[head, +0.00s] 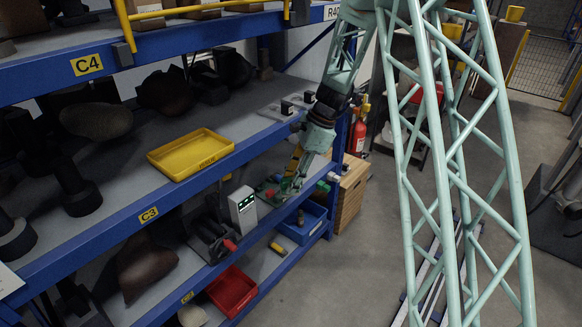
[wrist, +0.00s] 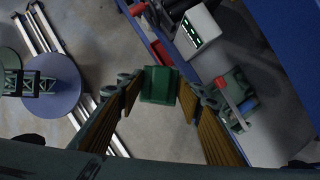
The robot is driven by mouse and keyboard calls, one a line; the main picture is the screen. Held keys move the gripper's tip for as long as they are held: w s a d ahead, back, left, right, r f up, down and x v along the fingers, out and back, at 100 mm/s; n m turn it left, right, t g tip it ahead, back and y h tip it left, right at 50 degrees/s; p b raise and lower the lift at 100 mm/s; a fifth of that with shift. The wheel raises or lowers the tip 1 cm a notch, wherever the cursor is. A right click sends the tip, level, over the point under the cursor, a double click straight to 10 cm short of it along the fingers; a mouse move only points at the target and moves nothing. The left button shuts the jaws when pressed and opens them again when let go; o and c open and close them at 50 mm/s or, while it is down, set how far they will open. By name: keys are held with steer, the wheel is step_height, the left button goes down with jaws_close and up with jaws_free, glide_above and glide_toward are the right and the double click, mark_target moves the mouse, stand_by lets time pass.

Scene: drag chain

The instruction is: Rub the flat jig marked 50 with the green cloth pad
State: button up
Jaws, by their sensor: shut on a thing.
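My gripper (wrist: 160,92) is shut on a green block-like piece, which appears to be the green cloth pad (wrist: 159,84), held between its ribbed yellow-brown fingers. In the head view my gripper (head: 293,170) reaches down at the right end of the shelf below C3's upper deck. The pad cannot be made out clearly there. A green fixture (wrist: 236,100) with a red handle and a blue part lies on the grey shelf, right of the pad in the wrist view. I cannot make out a flat jig or any 50 marking in either view.
A white box with a dark display (head: 243,211) stands on the shelf; it also shows in the wrist view (wrist: 195,30). A yellow tray (head: 190,155) sits on the deck above. Red (head: 231,291) and blue (head: 301,224) bins are lower.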

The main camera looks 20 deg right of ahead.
steer(key=s+f+n+g+h+b, duration=0.1)
steer(key=s+f+n, duration=0.2)
steer(key=f+n, duration=0.3)
steer(key=s+f+n+g+h+b, duration=0.1)
steer(key=s+f+n, duration=0.3)
steer(key=f, duration=0.9)
steer(key=s+f+n+g+h+b, duration=0.2)
steer(key=s+f+n, duration=0.2)
steer(key=f+n, duration=0.4)
step_height(320, 180, down, 2)
steer(key=shift+a+n+g+h, duration=0.15)
steer(key=shift+n+g+h, duration=0.15)
steer(key=shift+n+g, duration=0.1)
steer(key=shift+w, duration=0.1)
